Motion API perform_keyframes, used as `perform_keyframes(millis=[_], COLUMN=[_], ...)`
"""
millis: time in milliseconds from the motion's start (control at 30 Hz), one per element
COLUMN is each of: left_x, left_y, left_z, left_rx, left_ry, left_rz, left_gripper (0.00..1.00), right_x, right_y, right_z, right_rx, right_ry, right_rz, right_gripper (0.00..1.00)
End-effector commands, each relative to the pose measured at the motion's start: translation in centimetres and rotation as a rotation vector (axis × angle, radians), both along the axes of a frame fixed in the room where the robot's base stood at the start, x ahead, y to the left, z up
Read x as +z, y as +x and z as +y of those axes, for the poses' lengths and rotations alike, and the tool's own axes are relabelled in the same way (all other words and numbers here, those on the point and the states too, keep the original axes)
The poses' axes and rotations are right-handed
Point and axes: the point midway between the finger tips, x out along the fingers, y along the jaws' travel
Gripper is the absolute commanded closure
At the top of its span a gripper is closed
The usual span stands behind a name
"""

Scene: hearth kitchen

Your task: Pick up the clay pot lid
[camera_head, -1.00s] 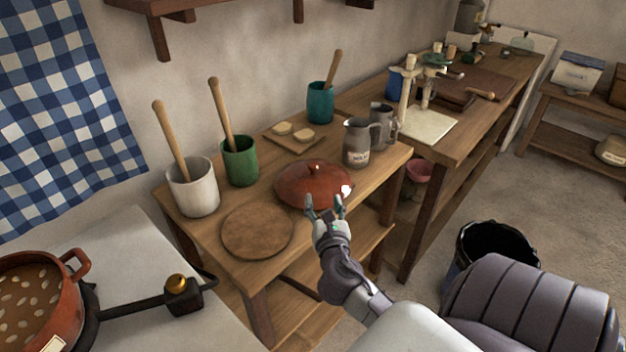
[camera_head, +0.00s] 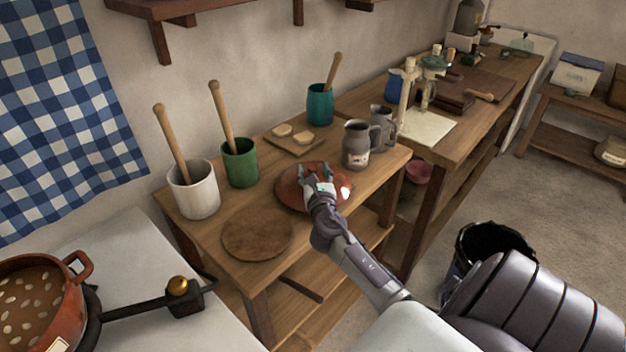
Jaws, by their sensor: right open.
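The clay pot lid (camera_head: 291,196) is a reddish-brown, glossy dome lying on the wooden table. My right gripper (camera_head: 315,170) is over the lid with its fingers apart, near the top of the dome. The gripper covers the middle of the lid, so its knob is hidden, and I cannot tell whether the fingers are around it or touch it. The left gripper is not in view.
A round wooden board (camera_head: 257,234) lies in front of the lid. A grey jug (camera_head: 356,145) stands close to its right. Green (camera_head: 240,164) and white (camera_head: 194,190) crocks with wooden handles stand at left. A clay pot (camera_head: 40,300) sits at lower left.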

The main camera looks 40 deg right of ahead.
Motion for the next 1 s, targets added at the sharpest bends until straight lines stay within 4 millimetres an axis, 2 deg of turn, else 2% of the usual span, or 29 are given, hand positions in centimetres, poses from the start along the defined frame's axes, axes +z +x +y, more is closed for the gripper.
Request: perform_keyframes(millis=[133,400,733,1000], left_x=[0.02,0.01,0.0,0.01], left_y=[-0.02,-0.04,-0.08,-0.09], left_z=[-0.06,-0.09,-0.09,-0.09], left_rx=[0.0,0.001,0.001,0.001], left_ry=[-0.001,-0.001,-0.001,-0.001], left_rz=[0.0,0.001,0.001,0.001], left_gripper=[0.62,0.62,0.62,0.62], right_x=[0.09,0.03,0.03,0.16], right_y=[1.35,1.5,1.48,1.49], right_z=[-0.94,-1.04,-1.02,-1.02], right_rx=[0.0,0.0,0.0,0.0], right_ry=[0.0,0.001,0.001,0.0], right_rz=[-0.001,-0.001,-0.001,-0.002], right_gripper=[0.42,0.43,0.98,1.0])
